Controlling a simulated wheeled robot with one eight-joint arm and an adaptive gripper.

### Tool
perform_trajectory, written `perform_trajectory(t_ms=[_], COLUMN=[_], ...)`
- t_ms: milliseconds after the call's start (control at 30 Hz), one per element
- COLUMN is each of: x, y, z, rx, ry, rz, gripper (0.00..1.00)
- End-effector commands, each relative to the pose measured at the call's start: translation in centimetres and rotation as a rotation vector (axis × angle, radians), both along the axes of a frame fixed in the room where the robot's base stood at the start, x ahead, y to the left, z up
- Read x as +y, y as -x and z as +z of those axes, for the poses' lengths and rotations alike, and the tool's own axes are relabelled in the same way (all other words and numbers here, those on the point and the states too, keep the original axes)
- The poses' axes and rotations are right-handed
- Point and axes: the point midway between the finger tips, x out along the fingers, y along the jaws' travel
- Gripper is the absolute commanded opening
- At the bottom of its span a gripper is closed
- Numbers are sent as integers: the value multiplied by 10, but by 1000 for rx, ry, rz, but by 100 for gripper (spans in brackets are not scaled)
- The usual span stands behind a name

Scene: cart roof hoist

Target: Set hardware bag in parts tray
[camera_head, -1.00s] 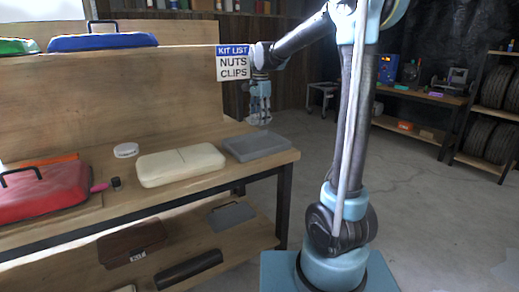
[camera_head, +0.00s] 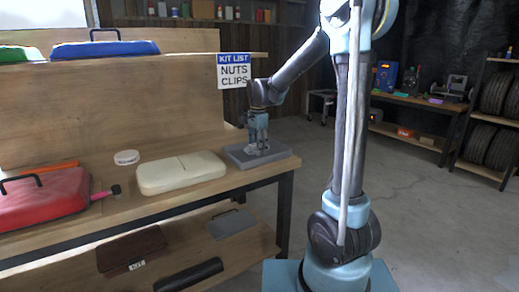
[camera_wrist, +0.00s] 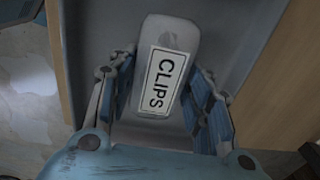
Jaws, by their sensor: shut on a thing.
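A grey parts tray (camera_head: 240,160) sits at the right end of the workbench. My gripper (camera_head: 258,150) is at the tray, pointing down. In the wrist view my gripper (camera_wrist: 163,80) is shut on a small grey hardware bag (camera_wrist: 178,32) with a white label reading CLIPS. The fingers stand on both sides of the bag. The grey tray surface (camera_wrist: 235,35) shows around and behind the bag. I cannot tell whether the bag touches the tray floor. In the head view the bag is too small and hidden to make out.
A kit list sign (camera_head: 234,70) reads NUTS, CLIPS. A cream case (camera_head: 180,173) lies just left of the tray. A red case (camera_head: 45,200) and a round white tin (camera_head: 126,157) are farther left. The lower shelf holds a brown case (camera_head: 130,250).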

Motion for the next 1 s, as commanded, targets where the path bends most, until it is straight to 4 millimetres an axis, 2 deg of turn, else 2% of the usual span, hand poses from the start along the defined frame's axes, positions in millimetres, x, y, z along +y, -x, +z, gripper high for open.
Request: perform_trajectory(t_ms=[400,433,500,867,1000], x=[0,0,0,0,0], y=[0,0,0,0,0], z=[-6,-6,-6,-5,4], rx=[0,0,0,0,0], ry=[0,0,0,0,0], rz=[0,0,0,0,0], gripper=[20,53,66,66,66])
